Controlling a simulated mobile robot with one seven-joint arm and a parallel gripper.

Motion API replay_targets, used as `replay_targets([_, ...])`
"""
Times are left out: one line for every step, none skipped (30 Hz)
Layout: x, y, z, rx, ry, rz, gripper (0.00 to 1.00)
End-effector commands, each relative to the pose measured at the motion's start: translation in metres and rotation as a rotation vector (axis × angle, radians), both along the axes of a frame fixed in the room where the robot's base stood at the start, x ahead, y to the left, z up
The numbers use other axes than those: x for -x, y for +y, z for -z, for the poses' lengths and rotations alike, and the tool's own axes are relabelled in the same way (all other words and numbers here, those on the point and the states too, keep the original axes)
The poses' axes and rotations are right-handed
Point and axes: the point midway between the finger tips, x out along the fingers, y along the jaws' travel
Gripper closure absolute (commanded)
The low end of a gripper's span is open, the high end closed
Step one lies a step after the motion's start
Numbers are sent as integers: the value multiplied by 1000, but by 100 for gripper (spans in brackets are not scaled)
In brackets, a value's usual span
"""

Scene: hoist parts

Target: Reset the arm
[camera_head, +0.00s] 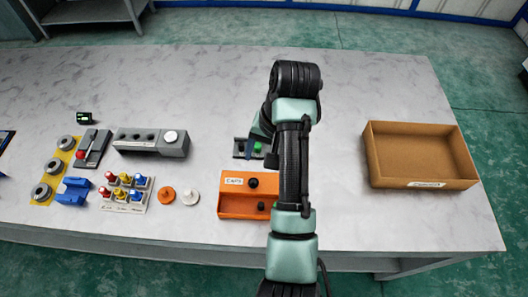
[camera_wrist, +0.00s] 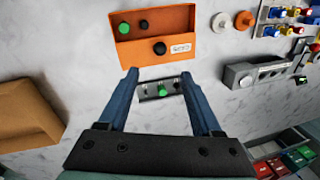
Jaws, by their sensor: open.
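My gripper (camera_wrist: 159,78) is open and empty in the wrist view, its two blue fingers apart. Between and beyond the fingers lies a small grey block (camera_wrist: 149,88) with a green button (camera_wrist: 162,92) and dark parts beside it. I cannot tell the height of the fingers above it. In the head view my arm reaches over the table and hides most of the gripper; the grey block (camera_head: 240,153) and green button (camera_head: 258,146) show just left of the arm.
An orange caps bin (camera_head: 229,206) with dark caps stands beside my arm; the wrist view also shows a green cap (camera_wrist: 125,29) in it. A brown tray (camera_head: 376,177) stands empty at right. Left are a grey block with holes (camera_head: 124,138), coloured plugs (camera_head: 122,193) and rings (camera_head: 41,191).

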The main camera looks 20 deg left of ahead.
Motion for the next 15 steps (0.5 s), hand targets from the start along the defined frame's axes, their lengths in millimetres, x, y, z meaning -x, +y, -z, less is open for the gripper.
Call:
replay_targets([0, 0, 0, 0, 0, 0, 34])
replay_targets([0, 0, 0, 0, 0, 0, 34])
replay_targets([0, 0, 0, 0, 0, 0, 34])
replay_targets([0, 0, 0, 0, 0, 0, 34])
replay_targets([0, 0, 0, 0, 0, 0, 34])
replay_targets([0, 0, 0, 0, 0, 0, 34])
replay_targets([0, 0, 0, 0, 0, 0, 34])
replay_targets([0, 0, 0, 0, 0, 0, 34])
replay_targets([-2, 0, -2, -3, -13, 1, 34])
replay_targets([-6, 1, -4, -8, -33, 2, 34])
replay_targets([-10, 2, -9, -15, -61, 4, 34])
replay_targets([-20, 4, -17, -29, -119, 8, 34])
replay_targets([-29, 5, -26, -43, -175, 11, 34])
replay_targets([-40, 7, -37, -57, -242, 15, 34])
replay_targets([-55, 8, -56, -78, -345, 24, 34])
